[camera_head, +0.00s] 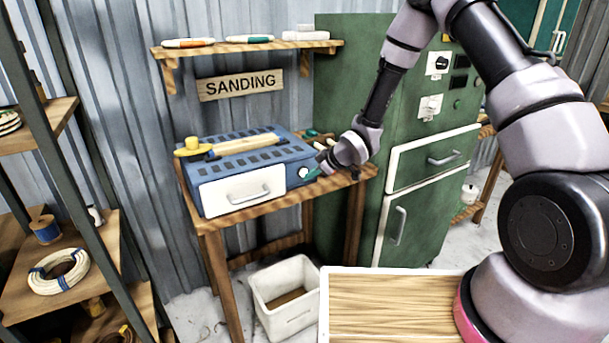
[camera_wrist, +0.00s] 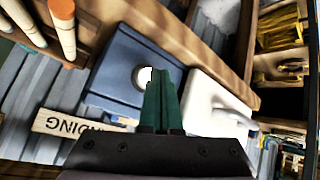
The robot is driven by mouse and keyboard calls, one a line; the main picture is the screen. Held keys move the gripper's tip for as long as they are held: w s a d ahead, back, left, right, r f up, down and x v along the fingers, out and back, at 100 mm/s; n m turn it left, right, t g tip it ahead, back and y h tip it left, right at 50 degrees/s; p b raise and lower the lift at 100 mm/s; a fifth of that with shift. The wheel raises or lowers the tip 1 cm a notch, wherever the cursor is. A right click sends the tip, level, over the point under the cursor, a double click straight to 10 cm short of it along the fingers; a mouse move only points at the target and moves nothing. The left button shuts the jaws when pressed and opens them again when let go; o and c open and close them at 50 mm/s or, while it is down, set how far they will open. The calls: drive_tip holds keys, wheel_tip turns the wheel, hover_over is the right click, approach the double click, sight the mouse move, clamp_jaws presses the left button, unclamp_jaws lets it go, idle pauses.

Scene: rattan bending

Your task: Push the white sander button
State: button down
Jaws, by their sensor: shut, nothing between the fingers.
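The blue sander (camera_head: 215,166) with a white front drawer (camera_head: 243,190) sits on a wooden table. In the wrist view its blue side panel (camera_wrist: 118,72) carries a round white button (camera_wrist: 141,78).
A yellow knob and a wooden-handled tool (camera_head: 243,145) are on top of the sander. A green cabinet (camera_head: 345,75) stands close at the right. A shelf (camera_head: 240,48) and a SANDING sign (camera_head: 240,84) are above. A white bin (camera_head: 288,300) stands on the floor below.

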drive_tip(key=shift+s+d, duration=0.5)
drive_tip(key=shift+s, duration=0.25)
drive_tip(key=shift+s+d, duration=0.55)
drive_tip(key=shift+s, duration=0.25)
drive_tip(key=shift+s+d, duration=0.5)
drive_tip(key=shift+s, duration=0.25)
drive_tip(key=d+r+m+t+h, duration=0.1)
drive_tip(key=d+r+m+h, duration=0.25)
drive_tip(key=d+r, duration=0.7)
drive_tip(key=d+r+m+t+h, duration=0.15)
drive_tip(key=d+r+m, duration=0.45)
drive_tip(key=r, duration=0.7)
drive_tip(key=s+d+r+m+h, duration=0.2)
drive_tip(key=s+d+r+m, duration=0.2)
drive_tip(key=s+d+r, duration=0.55)
drive_tip(key=s+r+m, duration=0.2)
drive_tip(key=s+r, duration=0.1)
drive_tip(key=s, duration=0.4)
drive_tip(key=s+r+m+g+y, duration=0.1)
drive_tip(key=s+r+m, duration=0.2)
drive_tip(key=s, duration=0.5)
drive_tip(key=shift+a+r+y, duration=0.2)
drive_tip(key=shift+a+y, duration=0.1)
drive_tip(key=shift+a, duration=0.05)
